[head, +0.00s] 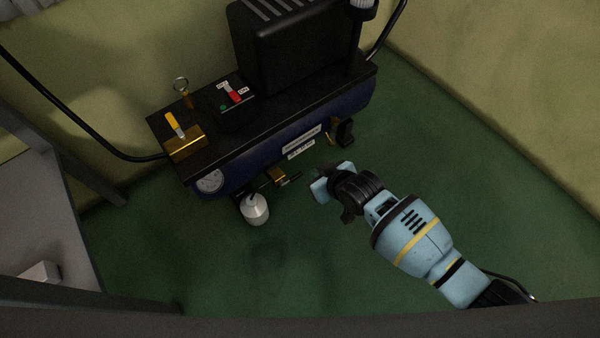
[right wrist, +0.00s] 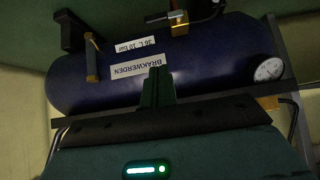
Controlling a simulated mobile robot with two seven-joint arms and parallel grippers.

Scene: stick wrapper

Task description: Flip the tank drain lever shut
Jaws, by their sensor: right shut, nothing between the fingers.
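The compressor's dark blue tank (head: 262,156) lies under a black top plate against the wall. A brass drain valve (head: 277,175) sits low on its front side, with a small lever (head: 291,179) pointing right. The brass valve also shows at the top of the right wrist view (right wrist: 179,22), with the lever (right wrist: 160,17) beside it. My right gripper (head: 318,182) is shut and empty, a short way right of the lever and apart from it. Its closed fingers (right wrist: 157,88) show against the tank in the wrist view. My left gripper is out of view.
A pressure gauge (head: 209,181) is on the tank's left end. A yellow-handled valve (head: 174,124) and a red switch (head: 235,96) are on top. Floor in front is clear.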

